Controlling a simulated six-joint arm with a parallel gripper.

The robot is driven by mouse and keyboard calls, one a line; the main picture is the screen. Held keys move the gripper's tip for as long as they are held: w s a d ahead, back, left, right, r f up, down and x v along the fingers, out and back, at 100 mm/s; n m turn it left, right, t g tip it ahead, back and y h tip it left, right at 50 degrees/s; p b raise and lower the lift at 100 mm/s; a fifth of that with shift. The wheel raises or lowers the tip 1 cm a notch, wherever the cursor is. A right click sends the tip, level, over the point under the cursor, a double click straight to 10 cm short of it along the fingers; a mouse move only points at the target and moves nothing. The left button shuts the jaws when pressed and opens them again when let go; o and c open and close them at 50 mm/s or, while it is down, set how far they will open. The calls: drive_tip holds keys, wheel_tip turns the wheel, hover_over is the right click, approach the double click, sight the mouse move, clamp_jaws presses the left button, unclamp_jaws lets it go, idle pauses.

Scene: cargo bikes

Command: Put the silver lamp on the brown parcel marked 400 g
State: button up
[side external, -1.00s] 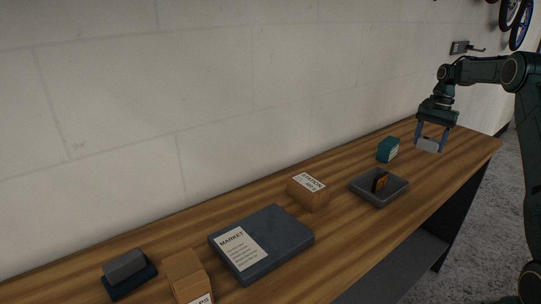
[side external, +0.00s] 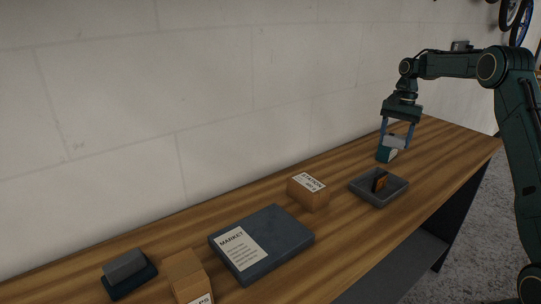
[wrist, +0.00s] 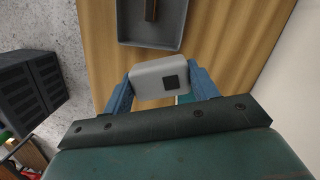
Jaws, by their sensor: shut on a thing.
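My gripper (side external: 397,143) is shut on the silver lamp (side external: 395,141), a small pale block held above the table's far right part. In the wrist view the lamp (wrist: 150,82) sits between the blue fingers of my gripper (wrist: 160,72), with a dark square on its face. One brown parcel (side external: 307,195) with a white label stands mid-table, left of my gripper. Another brown parcel (side external: 185,273) stands at the near left, its label partly cut off by the frame edge. I cannot read a 400 g mark on either.
A teal box (side external: 385,156) stands just below the lamp, partly hidden. A grey tray (side external: 365,198) holds an orange and dark item. A dark flat case (side external: 282,238) labelled MARKET and a dark block (side external: 127,269) lie further left. A wall runs behind the table.

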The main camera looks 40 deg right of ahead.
drive_tip(key=w+a+r+n, duration=0.1)
drive_tip(key=w+a, duration=0.2)
drive_tip(key=a, duration=0.5)
drive_tip(key=w+a+r+n, duration=0.1)
drive_tip(key=w+a+n, duration=0.15)
drive_tip(key=a, duration=0.45)
drive_tip(key=r+n, duration=0.1)
drive_tip(key=n, duration=0.1)
hover_over(308, 183)
drive_tip(key=shift+w+d+m+g+h, duration=0.1)
drive_tip(key=shift+d+m+g+h, duration=0.1)
drive_tip(key=shift+m+g+h, duration=0.1)
drive_tip(key=shift+f, duration=4)
drive_tip(key=shift+f, duration=0.15)
drive_tip(key=o, duration=1)
